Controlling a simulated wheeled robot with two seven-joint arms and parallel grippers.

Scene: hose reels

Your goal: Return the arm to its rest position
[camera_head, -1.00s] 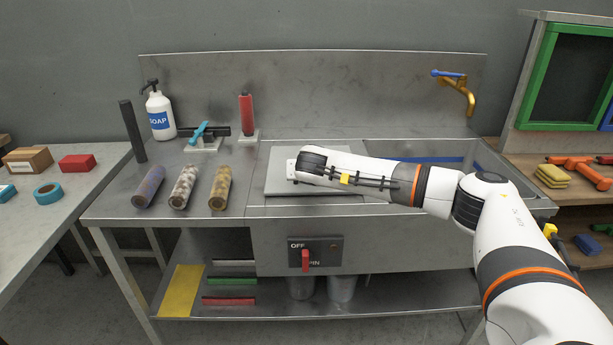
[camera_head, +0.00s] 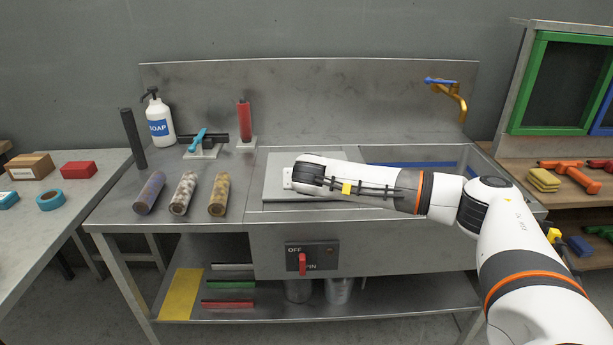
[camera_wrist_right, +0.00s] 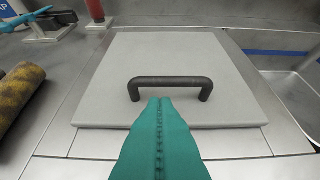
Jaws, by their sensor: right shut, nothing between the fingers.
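My right arm reaches in from the lower right in the head view, its wrist above the grey lid (camera_head: 330,156) in the worktop. In the right wrist view, my right gripper (camera_wrist_right: 160,101) shows as teal fingers pressed together with nothing between them. The fingertips appear just in front of the dark handle (camera_wrist_right: 172,82) on the lid, which also fills the middle of that view (camera_wrist_right: 110,75). I cannot tell whether they touch it. In the head view the fingers and handle are hidden by the wrist. My left gripper is in neither view.
Three rollers (camera_head: 183,193) lie left of the lid, near a soap bottle (camera_head: 159,120) and a red upright cylinder (camera_head: 244,120). A basin with a brass tap (camera_head: 455,98) is to the right. A switch box (camera_head: 312,256) is on the front.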

